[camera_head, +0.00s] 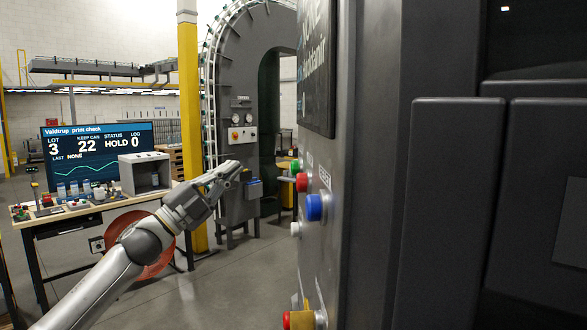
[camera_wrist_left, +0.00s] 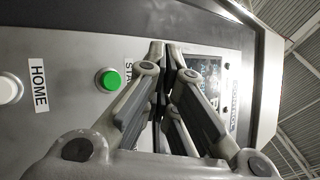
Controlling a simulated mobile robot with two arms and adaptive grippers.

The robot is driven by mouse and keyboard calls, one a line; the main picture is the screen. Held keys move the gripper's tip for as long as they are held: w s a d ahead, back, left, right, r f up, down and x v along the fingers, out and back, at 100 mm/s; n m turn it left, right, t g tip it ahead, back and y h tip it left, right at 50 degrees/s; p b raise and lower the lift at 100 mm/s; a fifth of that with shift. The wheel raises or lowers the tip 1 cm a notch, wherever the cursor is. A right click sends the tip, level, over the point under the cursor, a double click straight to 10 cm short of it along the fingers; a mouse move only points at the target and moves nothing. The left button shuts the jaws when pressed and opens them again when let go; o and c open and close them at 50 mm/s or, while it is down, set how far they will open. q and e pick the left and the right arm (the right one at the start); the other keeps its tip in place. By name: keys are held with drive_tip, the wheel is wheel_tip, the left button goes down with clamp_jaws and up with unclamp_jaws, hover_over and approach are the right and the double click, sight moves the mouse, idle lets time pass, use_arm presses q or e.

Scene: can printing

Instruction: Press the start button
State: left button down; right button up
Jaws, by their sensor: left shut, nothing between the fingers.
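The green start button (camera_head: 295,166) shows at the edge of the dark machine's side panel in the head view. In the left wrist view the green button (camera_wrist_left: 109,80) is round, in a pale ring, beside a partly hidden label beginning "STA". My left gripper (camera_head: 236,170) is shut and empty, left of the panel and apart from the button in the head view. In the left wrist view my left gripper's fingers (camera_wrist_left: 162,60) lie right of the button and cover the rest of the label. My right gripper is not in view.
Near the green button are a red button (camera_head: 301,182), a blue button (camera_head: 316,207) and a white button (camera_head: 295,229). A white button (camera_wrist_left: 10,90) labelled HOME shows in the wrist view. A workbench with a monitor (camera_head: 98,152) stands left; a grey arch machine (camera_head: 240,75) stands behind.

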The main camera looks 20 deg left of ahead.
sight(297, 168)
use_arm(q)
drive_tip(key=w+d+p, duration=0.2)
drive_tip(key=w+d, duration=0.2)
drive_tip(key=d, duration=0.4)
idle(0.4)
idle(0.6)
drive_tip(key=shift+d, duration=0.1)
idle(0.8)
drive_tip(key=shift+w+d+p, duration=0.15)
drive_tip(key=shift+d+p, duration=0.1)
drive_tip(key=shift+p, duration=0.05)
